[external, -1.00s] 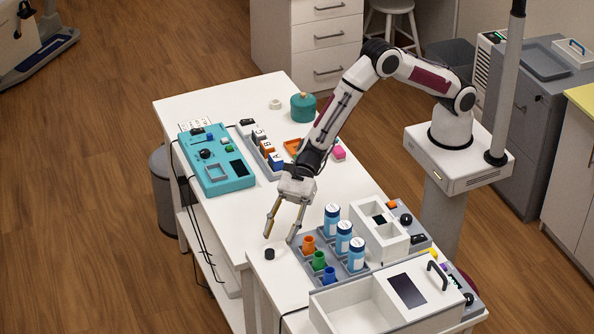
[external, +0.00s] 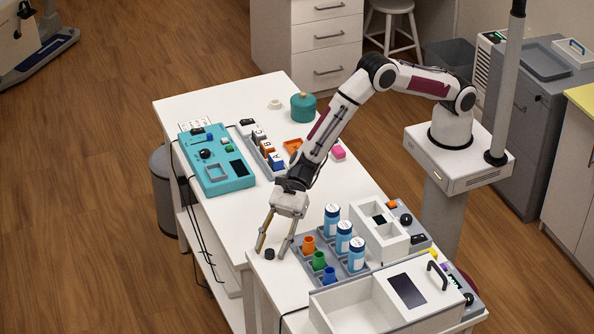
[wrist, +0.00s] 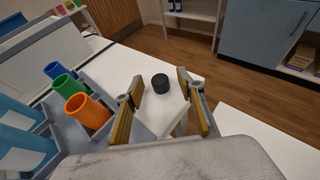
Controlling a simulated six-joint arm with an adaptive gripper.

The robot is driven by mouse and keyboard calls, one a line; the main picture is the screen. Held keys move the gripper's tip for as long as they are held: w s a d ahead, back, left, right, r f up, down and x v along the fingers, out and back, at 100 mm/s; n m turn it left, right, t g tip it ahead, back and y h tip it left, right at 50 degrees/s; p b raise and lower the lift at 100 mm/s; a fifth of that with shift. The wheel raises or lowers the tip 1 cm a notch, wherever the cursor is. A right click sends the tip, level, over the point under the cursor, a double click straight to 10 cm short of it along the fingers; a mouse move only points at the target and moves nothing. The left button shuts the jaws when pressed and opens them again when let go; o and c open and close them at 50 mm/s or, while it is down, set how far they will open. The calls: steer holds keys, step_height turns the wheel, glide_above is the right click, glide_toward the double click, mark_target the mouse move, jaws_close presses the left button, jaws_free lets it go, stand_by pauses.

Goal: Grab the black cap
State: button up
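The black cap (external: 269,254) is a small dark cylinder on the white table near its front left edge. In the wrist view the cap (wrist: 160,83) shows ahead, between the two fingers and a little beyond their tips. My gripper (external: 270,253) is open and points down at the cap, with one finger on each side of it in the external view. The open fingers also show in the wrist view (wrist: 160,90), with nothing between their pads. Whether the fingertips are level with the cap is hard to tell.
Right of the cap stands a grey rack (external: 300,254) with orange, green and blue cups and several blue-white bottles (external: 343,237). A white box with a dark panel (external: 407,290) stands in front. A teal panel (external: 222,178) lies at the left.

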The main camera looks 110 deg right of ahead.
steer(key=shift+w+a+f, duration=0.1)
stand_by(0.5)
steer(key=c, duration=0.8)
steer(key=shift+r, duration=5.05)
